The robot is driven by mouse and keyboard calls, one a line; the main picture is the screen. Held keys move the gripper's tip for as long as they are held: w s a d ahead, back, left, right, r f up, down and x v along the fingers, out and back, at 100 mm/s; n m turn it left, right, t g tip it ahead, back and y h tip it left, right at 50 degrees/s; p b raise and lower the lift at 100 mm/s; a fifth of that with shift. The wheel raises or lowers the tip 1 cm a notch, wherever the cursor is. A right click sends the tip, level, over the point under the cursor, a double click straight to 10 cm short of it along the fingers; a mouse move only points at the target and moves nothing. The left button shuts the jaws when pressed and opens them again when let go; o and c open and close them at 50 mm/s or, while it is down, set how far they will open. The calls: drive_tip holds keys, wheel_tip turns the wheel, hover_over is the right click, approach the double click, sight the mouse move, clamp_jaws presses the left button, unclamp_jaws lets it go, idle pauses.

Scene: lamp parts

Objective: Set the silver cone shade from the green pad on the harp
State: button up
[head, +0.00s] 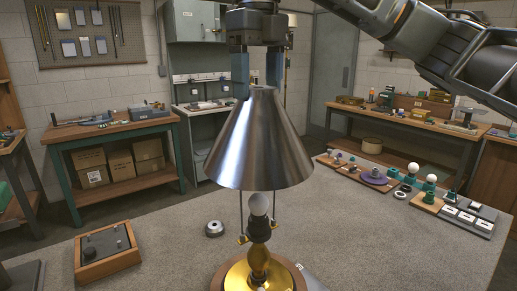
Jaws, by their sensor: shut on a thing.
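The silver cone shade (258,145) is upright with its narrow end up. My gripper (257,86) is shut on the shade's top, one finger at each side. The shade is over the brass lamp (258,262) near the front middle of the table. I cannot make out the green pad.
A wooden box with a knob (107,252) stands at the left of the grey table (390,245). Several lamp parts, including a purple disc (374,177), line the table's right back edge. The right front is clear.

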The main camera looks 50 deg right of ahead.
drive_tip(key=shift+f, duration=1.35)
drive_tip(key=shift+f+b, duration=0.5)
drive_tip(key=shift+f, duration=1.45)
drive_tip(key=shift+f+b, duration=0.55)
drive_tip(key=shift+f, duration=0.65)
drive_tip(key=shift+f+p, duration=0.3)
drive_tip(key=shift+f, duration=0.6)
idle(0.6)
drive_tip(key=o, duration=1.4)
drive_tip(key=shift+c, duration=0.2)
